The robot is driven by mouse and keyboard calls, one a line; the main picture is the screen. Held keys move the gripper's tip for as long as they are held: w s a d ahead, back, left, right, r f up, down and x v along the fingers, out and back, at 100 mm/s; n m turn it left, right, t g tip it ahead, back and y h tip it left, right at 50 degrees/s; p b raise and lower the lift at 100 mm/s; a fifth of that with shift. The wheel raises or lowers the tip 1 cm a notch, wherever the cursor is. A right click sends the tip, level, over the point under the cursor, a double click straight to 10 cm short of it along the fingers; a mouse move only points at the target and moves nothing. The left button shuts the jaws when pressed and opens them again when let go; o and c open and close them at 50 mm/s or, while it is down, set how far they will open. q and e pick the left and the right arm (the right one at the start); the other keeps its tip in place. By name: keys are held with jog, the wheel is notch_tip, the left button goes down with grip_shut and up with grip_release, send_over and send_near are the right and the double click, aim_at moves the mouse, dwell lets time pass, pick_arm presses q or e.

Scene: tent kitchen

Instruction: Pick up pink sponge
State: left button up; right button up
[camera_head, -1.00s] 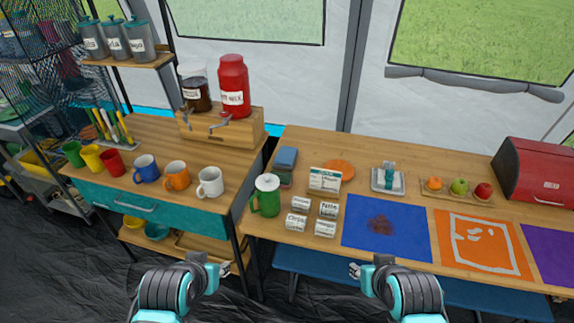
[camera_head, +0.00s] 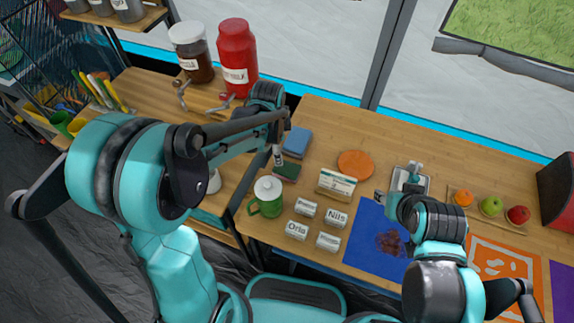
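I cannot make out a pink sponge in the head view. A blue sponge-like block (camera_head: 297,143) lies on the wooden table, with a dark green block (camera_head: 287,172) in front of it. My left gripper (camera_head: 278,156) points down just left of these blocks. It is small and seen from the side, so its opening is unclear, and I see nothing held in it. My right gripper (camera_head: 381,196) is over the table by the blue mat and the metal tray. Its fingers are too small to judge. My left arm covers part of the left counter.
A green mug (camera_head: 268,197), white name blocks (camera_head: 335,219), a card box (camera_head: 337,184) and an orange disc (camera_head: 355,164) stand nearby. The metal tray (camera_head: 424,185), blue mat (camera_head: 360,245) and fruit (camera_head: 490,205) are to the right. Red and brown dispensers (camera_head: 237,55) stand at the back left.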

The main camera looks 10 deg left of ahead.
aim_at(287, 169)
pick_arm(q)
jog(key=w+f+m, duration=0.1)
jog(key=f, duration=0.1)
jog(key=w+d+f+m+g+p, duration=0.1)
jog(key=f+m, duration=0.1)
jog(key=f, duration=0.1)
jog(key=w+d+f+m+p, duration=0.1)
jog(key=f+m, duration=0.1)
jog(key=shift+w+f+g, duration=0.15)
jog(key=shift+w+g, duration=0.2)
jog(key=shift+g, duration=0.05)
notch_tip(287, 169, down, 4)
jog(key=shift+d+r+m+b, duration=0.1)
jog(key=shift+m+b, duration=0.2)
jog(key=shift+b, duration=0.1)
jog(key=f+b, duration=0.1)
jog(key=f, duration=0.1)
jog(key=s+f+b, duration=0.1)
jog(key=f, duration=0.1)
jog(key=shift+d+f, duration=0.15)
jog(key=shift+d, duration=0.05)
jog(key=shift+w+f, duration=0.1)
jog(key=shift+f, duration=0.3)
jog(key=shift+r, duration=0.1)
jog(key=shift+c, duration=0.9)
jog(key=c, duration=0.6)
